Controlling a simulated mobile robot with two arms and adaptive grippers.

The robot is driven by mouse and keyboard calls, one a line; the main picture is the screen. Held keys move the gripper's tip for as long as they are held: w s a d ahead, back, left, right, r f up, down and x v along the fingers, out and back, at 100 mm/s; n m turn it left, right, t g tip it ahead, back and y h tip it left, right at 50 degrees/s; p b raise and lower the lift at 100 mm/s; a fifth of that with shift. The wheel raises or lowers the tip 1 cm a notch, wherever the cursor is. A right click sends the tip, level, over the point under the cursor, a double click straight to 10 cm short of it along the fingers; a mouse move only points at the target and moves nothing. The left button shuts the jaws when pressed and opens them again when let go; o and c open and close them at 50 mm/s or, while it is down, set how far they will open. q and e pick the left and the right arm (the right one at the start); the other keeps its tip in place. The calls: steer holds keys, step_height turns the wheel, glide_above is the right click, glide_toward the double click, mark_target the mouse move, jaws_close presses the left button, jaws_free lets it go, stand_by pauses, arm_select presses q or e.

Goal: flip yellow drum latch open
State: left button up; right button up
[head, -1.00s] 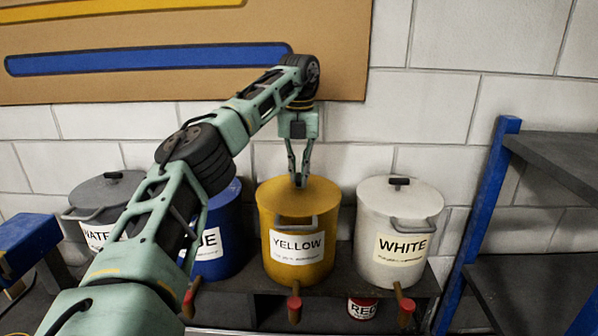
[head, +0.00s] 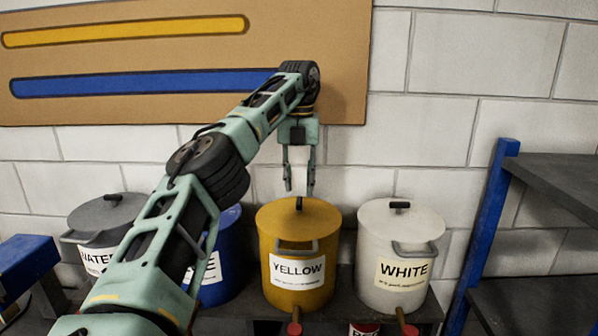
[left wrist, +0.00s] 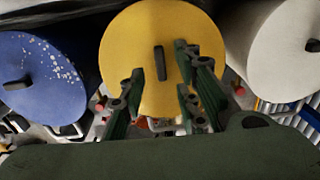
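The yellow drum (head: 270,240) stands upright on a dark bench, lid on, with a "YELLOW" label. A small dark handle (head: 299,203) sits on its lid. A grey bracket (head: 297,250) is on its front wall above the label; I cannot tell if this is the latch. My left gripper (head: 299,192) points down just above the lid, fingers apart and empty. In the left wrist view the open left gripper (left wrist: 160,85) has its fingers on either side of the lid handle (left wrist: 160,63), above the yellow lid (left wrist: 140,35). My right gripper is not in view.
A white drum (head: 375,245) stands close on the right. A blue drum (head: 215,290) and a grey water drum (head: 105,215) stand on the left, partly behind my arm. A blue-framed shelf (head: 480,230) is at far right. A tool board (head: 180,60) hangs on the wall behind.

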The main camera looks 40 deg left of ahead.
mark_target(300, 200)
arm_select(q)
steer(key=shift+d+r, duration=0.15)
steer(key=shift+r, duration=1.6)
